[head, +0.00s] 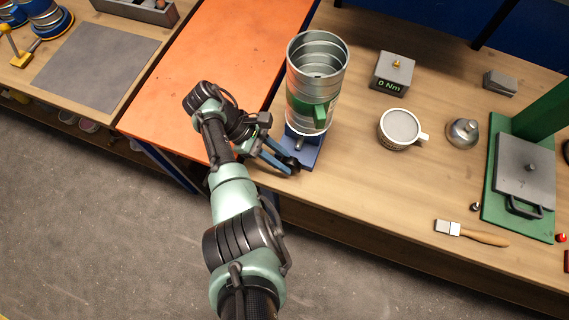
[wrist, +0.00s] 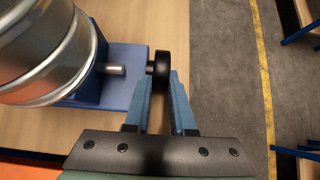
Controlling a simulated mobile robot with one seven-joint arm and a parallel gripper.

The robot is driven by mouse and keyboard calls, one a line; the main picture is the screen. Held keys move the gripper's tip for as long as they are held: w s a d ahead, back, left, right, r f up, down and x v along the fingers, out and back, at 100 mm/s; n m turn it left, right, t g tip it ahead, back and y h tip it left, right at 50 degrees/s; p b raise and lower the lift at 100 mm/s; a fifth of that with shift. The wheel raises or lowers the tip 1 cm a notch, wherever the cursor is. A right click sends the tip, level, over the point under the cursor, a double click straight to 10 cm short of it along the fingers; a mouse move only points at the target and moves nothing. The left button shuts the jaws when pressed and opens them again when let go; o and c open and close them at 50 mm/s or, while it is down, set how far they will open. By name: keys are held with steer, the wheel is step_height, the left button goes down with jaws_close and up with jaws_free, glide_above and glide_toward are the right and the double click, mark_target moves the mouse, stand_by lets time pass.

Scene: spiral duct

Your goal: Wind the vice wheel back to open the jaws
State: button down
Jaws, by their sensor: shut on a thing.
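The vice (head: 303,150) is blue and stands at the front edge of the wooden bench, below a spiral metal duct (head: 317,65) with a green part on its side. In the wrist view the vice's blue base (wrist: 122,80) shows, with a grey screw running to the black vice wheel (wrist: 161,64). My gripper (head: 290,165) reaches the wheel from the left in the head view. In the wrist view my gripper's two blue fingers (wrist: 162,85) are shut on the wheel at their tips. The duct and its green part hide the jaws in the head view.
An orange bench top (head: 215,60) lies left of the vice. To the right are a torque block reading 0 Nm (head: 392,72), a white mug-like pot (head: 400,130), a metal bell-shaped piece (head: 462,133), a brush (head: 470,233) and a green press (head: 520,180). The floor in front is clear.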

steer(key=f+h+b, duration=0.1)
steer(key=h+b, duration=0.1)
steer(key=b, duration=0.2)
steer(key=shift+a+g, duration=0.1)
steer(key=shift+g, duration=0.3)
steer(key=h+b, duration=0.1)
steer(key=b, duration=0.1)
steer(key=shift+f+h+b, duration=0.2)
steer(key=shift+h+b, duration=0.15)
steer(key=shift+h, duration=0.05)
steer(key=shift+b, duration=0.35)
steer(key=shift+r+g+h+b, duration=0.15)
steer(key=shift+g+h+b, duration=0.25)
steer(key=shift+h+b, duration=0.15)
steer(key=c, duration=0.8)
jaws_free()
steer(key=shift+o, duration=0.2)
steer(key=shift+r, duration=0.2)
